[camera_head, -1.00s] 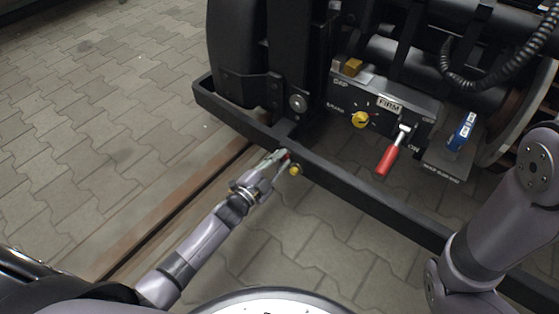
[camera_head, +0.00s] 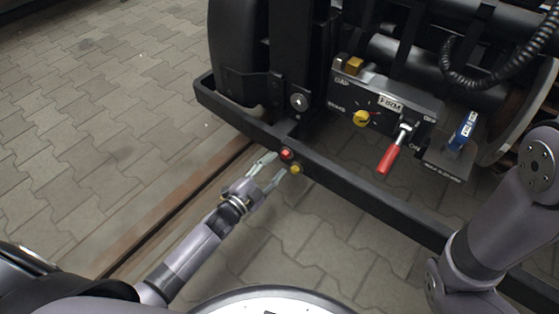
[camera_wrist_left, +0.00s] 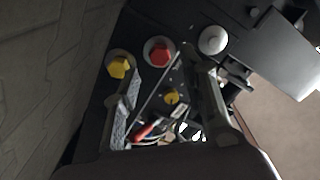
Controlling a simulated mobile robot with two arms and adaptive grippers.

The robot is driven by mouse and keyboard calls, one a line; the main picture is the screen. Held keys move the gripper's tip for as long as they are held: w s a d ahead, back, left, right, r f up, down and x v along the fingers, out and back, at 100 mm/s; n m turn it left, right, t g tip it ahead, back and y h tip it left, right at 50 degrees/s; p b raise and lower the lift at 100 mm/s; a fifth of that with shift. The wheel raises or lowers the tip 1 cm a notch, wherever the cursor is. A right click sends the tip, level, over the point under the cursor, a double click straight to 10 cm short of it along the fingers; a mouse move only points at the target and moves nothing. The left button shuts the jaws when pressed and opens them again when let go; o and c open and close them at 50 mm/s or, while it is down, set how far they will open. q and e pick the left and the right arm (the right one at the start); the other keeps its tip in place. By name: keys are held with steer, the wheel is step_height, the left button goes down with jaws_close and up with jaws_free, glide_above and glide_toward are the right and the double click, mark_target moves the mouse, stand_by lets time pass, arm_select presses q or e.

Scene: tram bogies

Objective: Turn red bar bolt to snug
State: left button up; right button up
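The red bar bolt (camera_head: 287,154) sits on the black bar (camera_head: 350,196) and also shows in the left wrist view (camera_wrist_left: 159,54) as a red hex head on a round base. A yellow bolt (camera_head: 295,169) is close beside it on the bar. My left gripper (camera_head: 275,167) is open, its fingers spread just short of the red bolt. In the left wrist view the open fingers (camera_wrist_left: 168,88) have the red head between and beyond them, with no contact visible. My right arm shows at the right; its gripper is out of view.
Behind the bar is a panel (camera_head: 354,91) with a yellow knob (camera_head: 361,118) and a red-handled lever (camera_head: 388,159). A blue item (camera_head: 463,131) stands at its right. A pale round head (camera_wrist_left: 212,40) is right of the red bolt. Paved floor is open at left.

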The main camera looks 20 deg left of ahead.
arm_select(q)
steer(key=v, duration=0.8)
steer(key=shift+s, duration=0.2)
steer(key=shift+r, duration=0.1)
